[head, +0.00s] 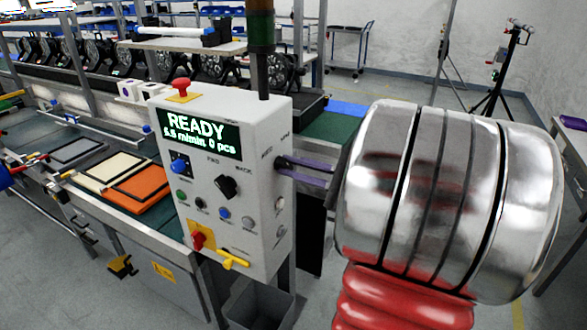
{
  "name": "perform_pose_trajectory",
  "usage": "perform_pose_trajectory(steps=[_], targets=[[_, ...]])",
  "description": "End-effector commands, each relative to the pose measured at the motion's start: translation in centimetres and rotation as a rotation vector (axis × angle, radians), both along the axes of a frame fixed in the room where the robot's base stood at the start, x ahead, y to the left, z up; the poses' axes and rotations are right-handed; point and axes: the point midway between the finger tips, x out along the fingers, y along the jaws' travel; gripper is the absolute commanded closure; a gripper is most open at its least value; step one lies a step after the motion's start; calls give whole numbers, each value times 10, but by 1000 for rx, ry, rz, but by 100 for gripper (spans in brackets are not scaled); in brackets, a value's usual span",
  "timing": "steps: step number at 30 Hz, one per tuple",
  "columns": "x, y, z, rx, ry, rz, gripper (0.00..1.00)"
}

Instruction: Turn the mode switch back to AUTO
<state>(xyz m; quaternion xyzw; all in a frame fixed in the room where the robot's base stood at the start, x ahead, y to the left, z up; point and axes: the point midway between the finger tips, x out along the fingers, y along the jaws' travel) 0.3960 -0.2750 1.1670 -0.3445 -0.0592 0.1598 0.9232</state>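A grey control box (212,240) stands left of centre, with a green display reading READY and "0 pcs". On its right side face, small lettering that looks like AUTO and a second, unreadable label sit above a dark switch knob (284,161), which I take as the mode switch. Its pointing direction is too small to tell. My gripper (283,168) reaches in from the right, its purple fingers level and their tips at the knob. One finger shows above the other with a narrow gap. Whether they touch or grip the knob cannot be told.
A conveyor with orange (140,189) and cream panels lies left. A grey bin (258,304) stands below.

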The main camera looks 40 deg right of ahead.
Motion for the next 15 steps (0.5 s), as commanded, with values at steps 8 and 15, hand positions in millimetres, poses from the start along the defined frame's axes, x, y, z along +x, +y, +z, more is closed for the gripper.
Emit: perform_pose_trajectory(steps=[8,15], targets=[[0,1,-1,1,2,2,67],[0,0,0,1,1,1,67]])
